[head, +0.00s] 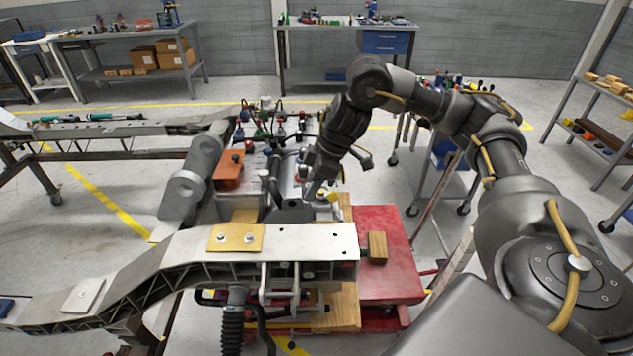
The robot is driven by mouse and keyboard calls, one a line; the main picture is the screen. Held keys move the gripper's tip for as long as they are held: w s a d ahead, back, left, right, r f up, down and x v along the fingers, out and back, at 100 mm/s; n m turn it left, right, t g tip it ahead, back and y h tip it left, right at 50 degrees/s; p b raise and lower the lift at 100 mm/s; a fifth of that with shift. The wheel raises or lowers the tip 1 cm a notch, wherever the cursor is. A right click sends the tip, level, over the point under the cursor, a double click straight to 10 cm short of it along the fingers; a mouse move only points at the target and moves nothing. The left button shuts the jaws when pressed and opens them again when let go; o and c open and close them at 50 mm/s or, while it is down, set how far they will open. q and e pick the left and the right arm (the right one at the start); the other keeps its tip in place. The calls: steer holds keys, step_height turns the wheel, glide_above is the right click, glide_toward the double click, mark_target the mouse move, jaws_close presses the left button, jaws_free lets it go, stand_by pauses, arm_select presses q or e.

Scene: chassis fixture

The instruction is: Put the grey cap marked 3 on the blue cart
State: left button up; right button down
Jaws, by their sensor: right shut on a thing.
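My right gripper (314,188) is low over the middle of the chassis, beside a silvery cylindrical part (291,184). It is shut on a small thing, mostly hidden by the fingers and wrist. I cannot read a number on it or tell whether it is the grey cap marked 3. A wheeled cart with blue parts (446,152) stands behind my right arm, to the right of the chassis. Its top holds several coloured items, and my arm covers much of it. My left gripper is not in view.
The metal chassis rail (300,241) crosses the foreground. A red lift table (385,225) and wooden blocks (377,247) are beneath and beside it. An orange box (229,171) sits left of my gripper. Benches line the back wall.

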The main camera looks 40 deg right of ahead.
steer(key=s+a+f+m+h, duration=0.1)
steer(key=s+a+f+m, duration=0.2)
steer(key=a, duration=0.3)
steer(key=s+a+f+m+t+h, duration=0.1)
steer(key=s+a+f+m, duration=0.2)
steer(key=a, duration=0.4)
steer(key=shift+s+f+m, duration=0.25)
steer(key=shift+s+m, duration=0.35)
steer(key=shift+s, duration=0.1)
